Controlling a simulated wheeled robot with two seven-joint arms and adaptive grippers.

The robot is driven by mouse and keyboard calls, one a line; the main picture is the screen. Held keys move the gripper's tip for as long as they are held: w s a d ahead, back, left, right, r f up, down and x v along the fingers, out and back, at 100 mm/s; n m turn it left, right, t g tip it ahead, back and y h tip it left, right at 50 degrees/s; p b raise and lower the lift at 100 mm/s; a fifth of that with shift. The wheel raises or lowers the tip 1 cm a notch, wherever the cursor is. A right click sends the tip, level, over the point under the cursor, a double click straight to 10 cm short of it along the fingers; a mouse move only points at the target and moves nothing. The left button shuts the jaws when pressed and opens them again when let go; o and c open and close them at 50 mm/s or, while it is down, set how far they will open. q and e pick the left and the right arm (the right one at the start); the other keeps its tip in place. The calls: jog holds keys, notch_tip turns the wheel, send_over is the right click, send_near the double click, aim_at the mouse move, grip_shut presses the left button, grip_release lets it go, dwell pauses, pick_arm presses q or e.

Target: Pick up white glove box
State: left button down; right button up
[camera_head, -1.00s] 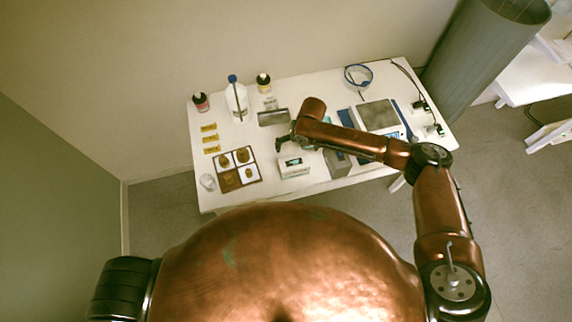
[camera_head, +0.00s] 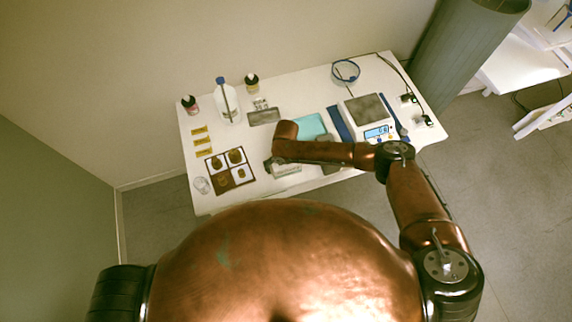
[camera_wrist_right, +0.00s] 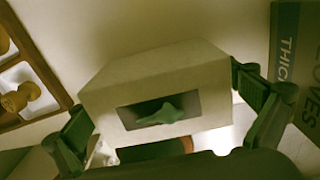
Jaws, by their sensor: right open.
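The white glove box (camera_head: 287,171) sits near the front edge of the table, partly hidden under my right arm in the head view. In the right wrist view, the white glove box (camera_wrist_right: 155,82) fills the middle, with a dark slot in its side and a green glove showing in it. My right gripper (camera_wrist_right: 165,112) is open, with one finger on each side of the box; contact is not clear. In the head view, my right gripper (camera_head: 276,167) is at the box, mostly hidden by its own wrist. My left gripper is out of view.
A brown compartment tray (camera_head: 230,171) lies left of the box, with a clear cup (camera_head: 201,185) beside it. A scale (camera_head: 366,112) and a grey-blue box (camera_wrist_right: 298,60) are to the right. Bottles (camera_head: 229,103) stand at the back left.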

jog(key=shift+c, duration=0.6)
jog(key=c, duration=1.3)
jog(key=shift+o, duration=0.2)
jog(key=shift+r, duration=0.15)
